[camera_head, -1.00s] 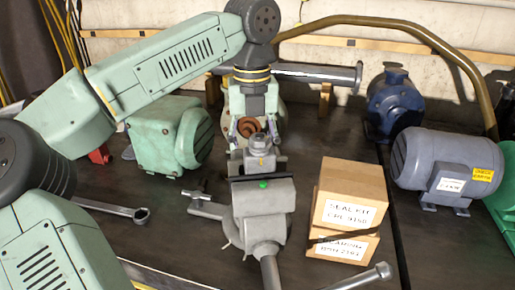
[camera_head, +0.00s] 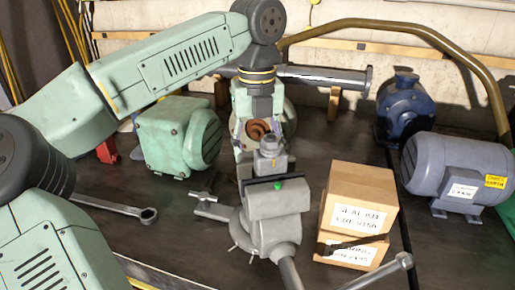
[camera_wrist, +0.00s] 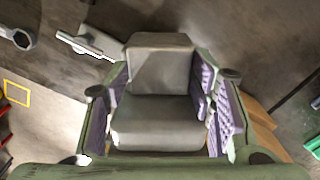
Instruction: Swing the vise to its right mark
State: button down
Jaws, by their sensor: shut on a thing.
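The grey vise (camera_head: 270,207) stands on the dark bench in the middle of the head view, with a green dot on top. Its far end points towards my gripper and its long handle bar reaches to the front right. My gripper (camera_head: 262,140) is at the vise's far end, shut on it. In the wrist view the vise (camera_wrist: 155,120) sits between the purple pads of my gripper (camera_wrist: 155,105), one pad on each side. I cannot make out a right mark for the vise.
Stacked cartons (camera_head: 357,205) stand close right of the vise, near its handle bar. A grey motor (camera_head: 455,172) and a blue pump (camera_head: 405,108) are farther right. A green motor (camera_head: 180,135) and a wrench (camera_head: 115,208) lie left. A yellow outline (camera_wrist: 16,92) shows in the wrist view.

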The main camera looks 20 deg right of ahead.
jog(key=c, duration=0.7)
grip_release()
jog(key=shift+a, duration=0.1)
jog(key=shift+r, duration=0.1)
notch_tip(320, 180, up, 7)
jog(key=shift+r, duration=0.2)
